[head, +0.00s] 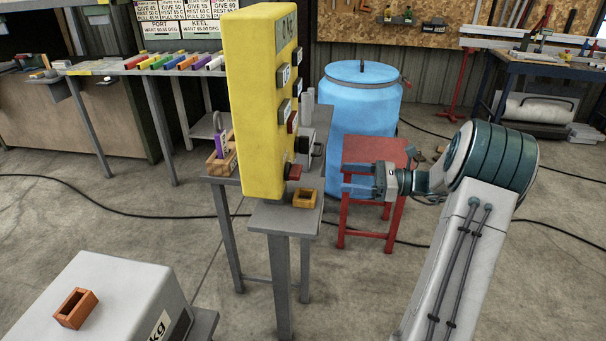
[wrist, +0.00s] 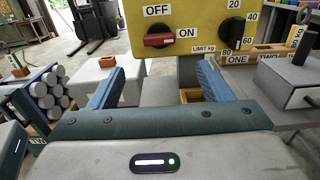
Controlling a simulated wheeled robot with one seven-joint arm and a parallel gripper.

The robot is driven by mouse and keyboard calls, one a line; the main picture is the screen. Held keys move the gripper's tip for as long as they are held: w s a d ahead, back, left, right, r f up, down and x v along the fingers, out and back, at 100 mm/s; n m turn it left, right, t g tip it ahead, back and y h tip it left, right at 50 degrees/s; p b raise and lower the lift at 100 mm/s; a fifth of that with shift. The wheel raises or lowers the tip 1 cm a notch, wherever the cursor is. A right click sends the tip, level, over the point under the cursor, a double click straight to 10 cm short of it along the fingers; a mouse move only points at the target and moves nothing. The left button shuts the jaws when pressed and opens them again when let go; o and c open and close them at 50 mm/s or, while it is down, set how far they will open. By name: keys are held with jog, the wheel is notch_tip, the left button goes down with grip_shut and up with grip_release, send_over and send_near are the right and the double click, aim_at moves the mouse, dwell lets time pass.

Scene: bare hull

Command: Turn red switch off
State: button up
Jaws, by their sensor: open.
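The red switch (wrist: 158,40) is on the lower left of the yellow panel (wrist: 185,18) in the wrist view. Its red handle lies roughly level, beside the ON label (wrist: 188,33), with the OFF label (wrist: 157,10) above it. In the head view the red switch (head: 294,172) juts from the low right side of the yellow box (head: 252,100). My gripper (head: 347,180) is open and empty to the right of the box, pointing at it with a gap between. In the wrist view my gripper (wrist: 161,68) has its fingers spread below and either side of the switch.
A black dial (wrist: 235,27) is right of the switch. A small wooden box (head: 305,198) sits on the stand below it. A red stool (head: 375,150) and blue barrel (head: 362,100) stand behind my gripper. A grey drawer unit (wrist: 288,85) is at right in the wrist view.

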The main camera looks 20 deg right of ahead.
aim_at(293, 172)
jog(key=p+x, duration=0.1)
jog(key=x, duration=1.1)
jog(key=shift+a, duration=0.3)
jog(key=c, duration=1)
